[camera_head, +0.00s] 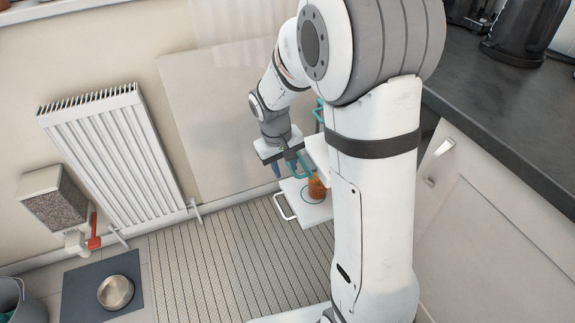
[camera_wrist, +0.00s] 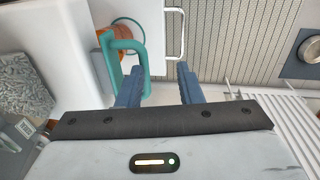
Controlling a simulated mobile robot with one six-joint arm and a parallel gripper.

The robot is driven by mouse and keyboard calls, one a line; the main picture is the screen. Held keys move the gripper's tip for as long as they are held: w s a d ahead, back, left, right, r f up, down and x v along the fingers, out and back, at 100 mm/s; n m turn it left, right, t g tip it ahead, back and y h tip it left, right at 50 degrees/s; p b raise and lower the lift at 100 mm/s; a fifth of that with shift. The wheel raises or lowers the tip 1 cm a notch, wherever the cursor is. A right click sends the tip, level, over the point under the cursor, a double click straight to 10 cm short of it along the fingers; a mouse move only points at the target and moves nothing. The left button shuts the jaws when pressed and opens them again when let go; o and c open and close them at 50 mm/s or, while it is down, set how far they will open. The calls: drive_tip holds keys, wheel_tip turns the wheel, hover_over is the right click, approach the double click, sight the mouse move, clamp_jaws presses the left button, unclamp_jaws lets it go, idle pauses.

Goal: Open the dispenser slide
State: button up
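A box-shaped dispenser (camera_head: 53,200) full of grey-brown granules hangs on the wall at the left of the head view. A white spout (camera_head: 76,241) sits below it, with a red slide-like part (camera_head: 94,232) beside the spout. My gripper (camera_head: 287,168) is far to the right of the dispenser, low near the wall. In the wrist view my gripper (camera_wrist: 158,82) has its blue fingers apart with nothing clearly between them. A teal handle (camera_wrist: 141,62) is close to the left finger; I cannot tell whether they touch. The red part is not visible in the wrist view.
A white panel (camera_head: 294,194) with a wire handle and an orange item (camera_head: 317,188) is beside my gripper. A radiator (camera_head: 108,150) stands between gripper and dispenser. A metal bowl (camera_head: 115,292) lies on a dark mat (camera_head: 78,300) below the dispenser. The slatted floor is clear.

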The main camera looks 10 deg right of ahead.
wheel_tip(320, 180, up, 8)
drive_tip(key=w+a+p, duration=0.1)
drive_tip(key=p, duration=0.6)
drive_tip(key=shift+a, duration=0.15)
idle(0.5)
drive_tip(key=shift+f, duration=0.1)
wheel_tip(320, 180, up, 8)
drive_tip(key=a+p, duration=0.1)
drive_tip(key=shift+s+p, duration=0.15)
drive_tip(key=shift+p, duration=0.25)
drive_tip(key=shift+f, duration=0.1)
